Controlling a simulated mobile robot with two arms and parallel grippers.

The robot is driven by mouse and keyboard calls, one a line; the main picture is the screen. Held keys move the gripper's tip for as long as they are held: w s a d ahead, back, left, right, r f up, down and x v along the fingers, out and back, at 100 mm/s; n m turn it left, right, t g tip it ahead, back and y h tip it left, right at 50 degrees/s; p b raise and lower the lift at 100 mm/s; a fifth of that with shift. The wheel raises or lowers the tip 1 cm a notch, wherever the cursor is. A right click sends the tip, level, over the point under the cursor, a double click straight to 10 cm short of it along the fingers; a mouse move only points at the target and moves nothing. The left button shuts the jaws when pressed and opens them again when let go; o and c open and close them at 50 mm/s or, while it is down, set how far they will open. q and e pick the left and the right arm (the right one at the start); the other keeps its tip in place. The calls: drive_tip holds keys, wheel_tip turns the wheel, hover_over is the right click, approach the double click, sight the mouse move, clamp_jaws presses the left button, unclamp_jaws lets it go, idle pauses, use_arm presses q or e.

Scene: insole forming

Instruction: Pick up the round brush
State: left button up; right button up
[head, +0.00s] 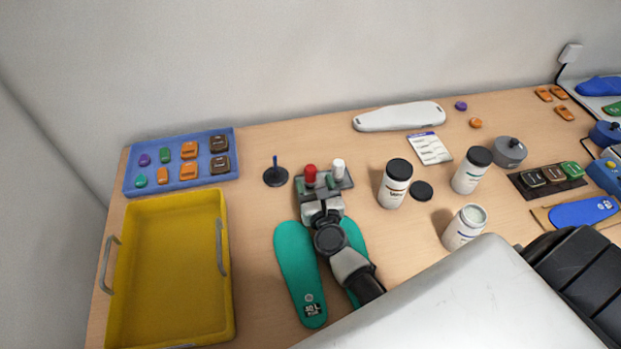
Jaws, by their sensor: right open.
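My right gripper (317,186) is open above the front of a small dark grey holder (346,183) at the table's middle. A red-topped upright item (310,174) stands near its fingertips, and a white-topped one (338,168) stands to the right. My gripper partly hides the holder and their lower parts. I cannot tell whether either is the round brush, or whether the fingers touch anything. A dark round disc with a thin upright blue stem (275,176) stands just left of the holder, apart from my gripper. My left gripper is out of view.
Teal insoles (296,262) lie under my right arm. A yellow bin (170,270) and a blue tray (130,182) of small coloured pieces are at left. Bottles (395,184) and an open jar (464,228) stand at right. A pale insole form (400,117) lies behind.

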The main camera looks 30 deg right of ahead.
sight(312, 177)
drive_tip(key=x, duration=0.4)
drive_tip(key=shift+w+d, duration=0.1)
drive_tip(key=shift+w, duration=0.2)
drive_tip(key=shift+c, duration=0.4)
drive_tip(key=c, duration=0.9)
